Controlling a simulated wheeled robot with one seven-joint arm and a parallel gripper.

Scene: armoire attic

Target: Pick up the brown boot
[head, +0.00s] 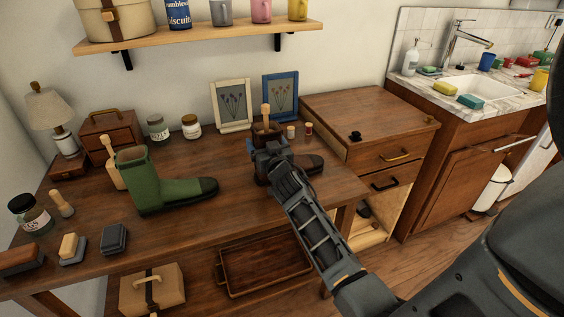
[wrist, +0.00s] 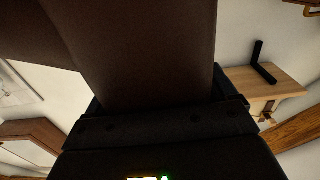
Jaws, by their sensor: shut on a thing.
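The brown boot (head: 307,163) stands on the right part of the wooden table, mostly hidden behind my gripper and arm in the head view. Its dark toe points right, and a wooden handle sticks up from its top. My gripper (head: 268,150) is at the boot's shaft and shut on it. In the wrist view the boot's brown surface (wrist: 140,50) fills the upper middle, close against my gripper (wrist: 160,115). I cannot tell whether the sole touches the table.
A green boot (head: 160,188) stands left on the table (head: 235,205). Two framed pictures (head: 281,97) and small jars stand behind the brown boot. A shelf (head: 200,38) with mugs hangs above. A cabinet (head: 345,110) and a sink counter (head: 450,97) stand to the right.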

